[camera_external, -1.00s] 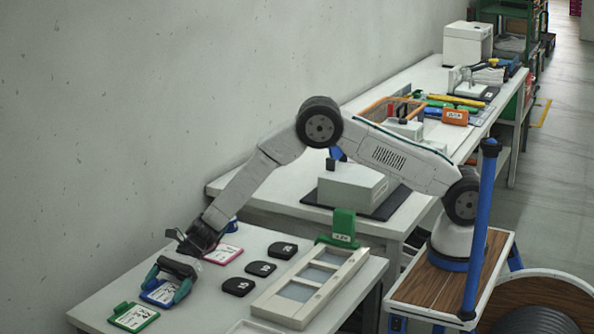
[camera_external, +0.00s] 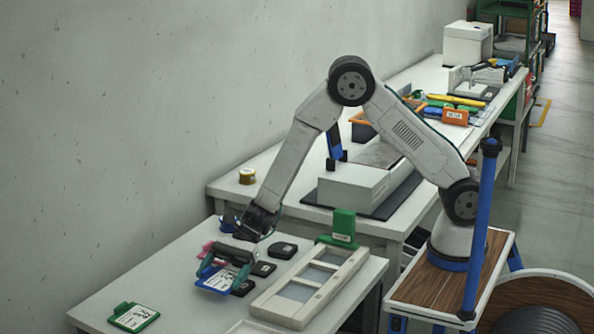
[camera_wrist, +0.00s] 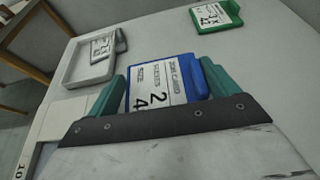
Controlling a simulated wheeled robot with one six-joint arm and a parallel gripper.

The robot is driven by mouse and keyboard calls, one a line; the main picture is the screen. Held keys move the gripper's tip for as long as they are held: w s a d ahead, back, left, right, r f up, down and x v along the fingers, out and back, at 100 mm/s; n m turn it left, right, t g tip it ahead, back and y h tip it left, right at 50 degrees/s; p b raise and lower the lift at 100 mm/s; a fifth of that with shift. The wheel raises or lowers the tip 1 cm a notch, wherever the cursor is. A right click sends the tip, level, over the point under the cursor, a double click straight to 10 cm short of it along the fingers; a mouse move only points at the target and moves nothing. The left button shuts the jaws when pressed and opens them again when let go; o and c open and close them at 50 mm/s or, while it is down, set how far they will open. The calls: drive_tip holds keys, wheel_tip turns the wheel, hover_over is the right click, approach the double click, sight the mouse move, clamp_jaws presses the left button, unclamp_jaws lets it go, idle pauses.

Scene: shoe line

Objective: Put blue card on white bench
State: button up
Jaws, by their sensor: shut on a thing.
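My gripper (camera_external: 226,266) is shut on the blue card (camera_external: 216,280) and holds it above the near white table (camera_external: 178,290). In the wrist view the blue card (camera_wrist: 165,82), with a white printed label showing "2" and "4", sits between the teal fingers of my gripper (camera_wrist: 160,90). A second white bench (camera_external: 300,195) stands behind the near table, to the right of the card. I cannot tell which of the two is the task's white bench.
A green card (camera_external: 133,318) lies at the near table's front left. A pink card (camera_external: 208,248) is partly hidden behind my gripper. A white box (camera_external: 352,187) stands on the second bench.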

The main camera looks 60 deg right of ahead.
sight(224, 279)
drive_tip(key=shift+s+d+r, duration=0.1)
drive_tip(key=shift+s+d, duration=0.1)
drive_tip(key=shift+s, duration=0.2)
